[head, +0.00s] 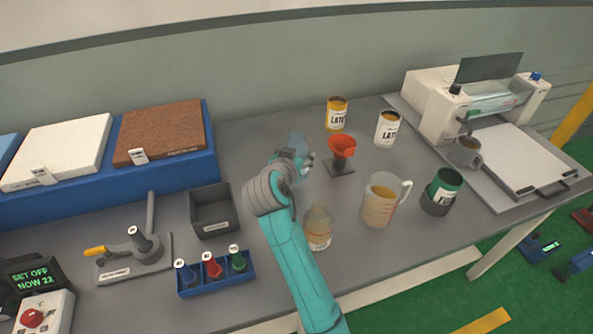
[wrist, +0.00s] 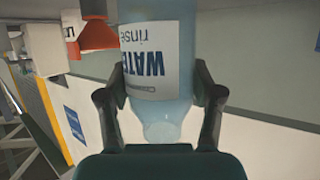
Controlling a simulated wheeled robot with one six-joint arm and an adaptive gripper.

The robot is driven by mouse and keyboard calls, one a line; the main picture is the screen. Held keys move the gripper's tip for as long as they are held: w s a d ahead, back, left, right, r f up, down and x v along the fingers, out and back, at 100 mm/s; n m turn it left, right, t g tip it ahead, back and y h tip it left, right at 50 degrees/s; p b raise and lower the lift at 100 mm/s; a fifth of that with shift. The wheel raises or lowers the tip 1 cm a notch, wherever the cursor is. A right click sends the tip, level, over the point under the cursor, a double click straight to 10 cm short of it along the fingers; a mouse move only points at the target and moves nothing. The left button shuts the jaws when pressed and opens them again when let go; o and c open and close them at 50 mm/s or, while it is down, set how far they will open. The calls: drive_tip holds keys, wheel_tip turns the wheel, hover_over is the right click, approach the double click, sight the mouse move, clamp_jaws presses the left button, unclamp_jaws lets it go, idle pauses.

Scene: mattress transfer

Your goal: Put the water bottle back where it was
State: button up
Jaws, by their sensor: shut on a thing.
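The water bottle (wrist: 160,100) is clear blue with a white label reading WATER rinse. In the wrist view it stands between the two fingers of my gripper (wrist: 160,108), which is shut on it. In the head view the bottle (head: 297,146) shows partly behind my gripper (head: 292,160), towards the back of the grey table (head: 255,150), left of an orange funnel (head: 342,146) on a stand. I cannot tell whether the bottle's base touches the table.
Two LATEX cans (head: 337,115) (head: 387,130) stand at the back right. A measuring jug (head: 381,202), a small clear bottle (head: 318,228) and a green-and-grey cup (head: 443,190) stand in front. A grey bin (head: 213,211) and a blue rack (head: 215,275) stand left of my arm.

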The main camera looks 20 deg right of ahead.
drive_tip(key=shift+f, duration=2.4)
drive_tip(key=shift+f, duration=0.1)
drive_tip(key=o, duration=1.5)
drive_tip(key=shift+s+a+r, duration=0.1)
drive_tip(key=shift+s+r, duration=0.05)
drive_tip(key=shift+r, duration=0.05)
drive_tip(key=v, duration=1.1)
drive_tip(key=shift+s+a, duration=0.2)
drive_tip(key=shift+s, duration=0.05)
